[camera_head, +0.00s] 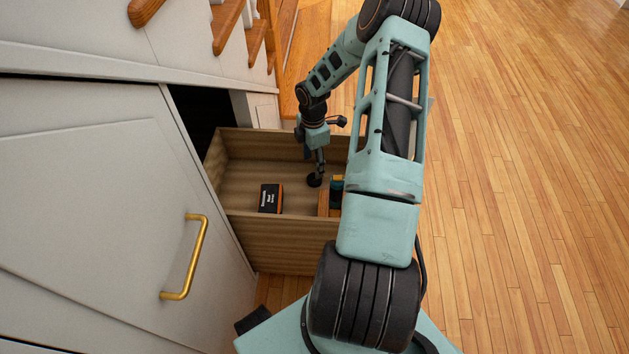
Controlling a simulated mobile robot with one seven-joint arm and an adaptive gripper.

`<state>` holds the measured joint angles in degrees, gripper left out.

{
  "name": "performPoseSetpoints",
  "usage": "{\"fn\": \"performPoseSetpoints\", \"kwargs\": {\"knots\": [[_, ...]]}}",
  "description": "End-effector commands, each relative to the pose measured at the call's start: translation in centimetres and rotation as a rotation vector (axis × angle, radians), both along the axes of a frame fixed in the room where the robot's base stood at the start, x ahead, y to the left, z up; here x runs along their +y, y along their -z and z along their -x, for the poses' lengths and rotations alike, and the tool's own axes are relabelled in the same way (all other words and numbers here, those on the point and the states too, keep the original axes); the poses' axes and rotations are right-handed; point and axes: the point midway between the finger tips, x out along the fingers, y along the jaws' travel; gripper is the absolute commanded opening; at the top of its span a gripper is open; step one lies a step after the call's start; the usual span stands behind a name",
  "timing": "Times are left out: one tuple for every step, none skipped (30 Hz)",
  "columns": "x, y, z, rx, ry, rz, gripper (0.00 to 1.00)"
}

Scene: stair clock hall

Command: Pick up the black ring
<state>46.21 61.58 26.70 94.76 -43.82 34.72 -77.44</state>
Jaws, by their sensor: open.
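A small dark round thing (314,181), which looks like the black ring, is in the open wooden drawer, right of the black box. My gripper (319,170) points down into the drawer, with its fingertips just above or at the dark thing. My gripper is open. The fingertips are small here and partly overlap the dark thing, so I cannot tell whether they touch it or whether its hole is free.
The drawer (280,231) has raised wooden walls. In it are a black and orange box (271,198), an orange-brown block (323,204) and a teal and yellow thing (336,186), partly behind my arm. A grey panel with a brass handle (190,258) stands left. Wooden floor is clear at right.

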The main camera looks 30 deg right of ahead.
Motion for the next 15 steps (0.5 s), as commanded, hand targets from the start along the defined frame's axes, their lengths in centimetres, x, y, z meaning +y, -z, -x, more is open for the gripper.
{"fn": "performPoseSetpoints", "kwargs": {"knots": [[0.0,1.2,0.0,0.001,0.001,-0.001,0.53],[0.0,1.6,0.0,0.0,0.001,-0.001,0.53],[0.0,2.0,0.0,-0.001,0.0,0.0,0.53],[0.0,2.2,0.0,-0.001,0.0,0.001,0.53],[-0.1,2.3,0.0,-0.001,0.0,0.001,0.53],[-0.1,2.6,0.0,-0.002,0.0,0.001,0.53],[-0.1,2.7,0.0,-0.001,0.0,0.001,0.53],[-0.2,3.0,0.0,-0.001,0.001,0.001,0.53],[-0.2,3.5,0.1,0.0,0.001,0.001,0.53],[-0.2,3.9,0.1,0.0,0.001,0.0,0.53],[-0.2,4.4,0.2,0.001,0.001,0.0,0.53],[-0.3,5.1,0.2,0.001,0.001,0.0,0.53],[-0.4,5.6,0.3,0.001,0.001,0.0,0.53],[-0.4,6.1,0.3,0.001,0.002,0.0,0.53],[-0.4,6.6,0.2,0.001,0.002,0.0,0.53]]}}
